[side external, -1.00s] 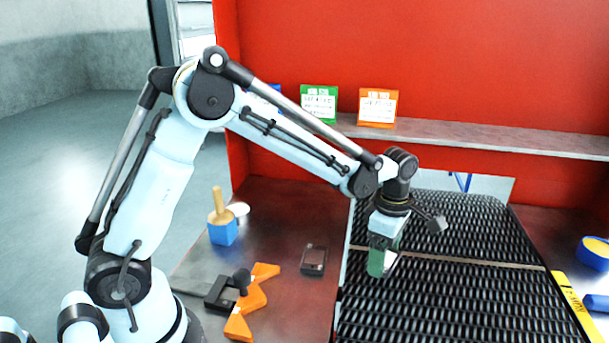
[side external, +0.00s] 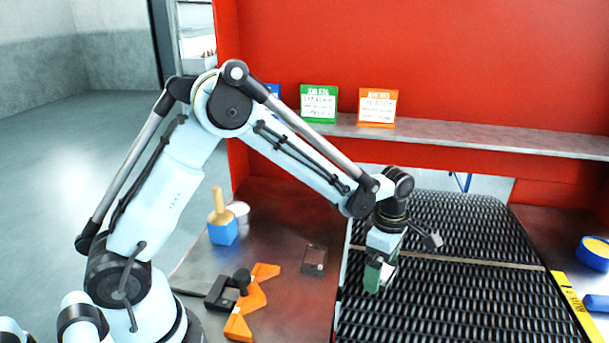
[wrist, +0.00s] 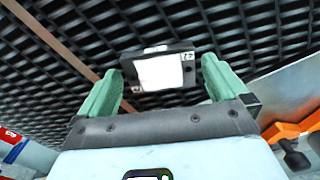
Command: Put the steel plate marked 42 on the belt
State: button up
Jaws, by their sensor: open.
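The steel plate (wrist: 158,72) is a dark rectangle with a bright, glaring middle and small corner marks too small to read surely. In the wrist view it lies between the two green fingertips of my gripper (wrist: 160,80), with a narrow gap on each side. In the side view my gripper (side external: 380,275) is low over the left part of the black mesh belt (side external: 455,300). It is open, and the plate (side external: 388,273) shows only partly beside the green finger. I cannot tell whether the plate rests fully on the mesh.
A dark square block (side external: 314,260) lies on the brown table left of the belt. Orange brackets (side external: 254,300), a black clamp (side external: 226,290) and a blue block with a brush-like handle (side external: 222,228) stand further left. A strip (side external: 480,262) crosses the belt.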

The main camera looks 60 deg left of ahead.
jog(key=shift+r, duration=0.1)
notch_tip(320, 180, up, 12)
jog(key=s+a+m+t, duration=0.2)
jog(key=s+m, duration=0.5)
jog(key=m, duration=0.4)
jog(key=s+a+r+m+t, duration=0.1)
jog(key=s+a+m+t, duration=0.2)
jog(key=s+m+t, duration=0.2)
jog(key=shift+s+a+r+m, duration=0.3)
jog(key=shift+s+m, duration=1.15)
jog(key=shift+m, duration=1.75)
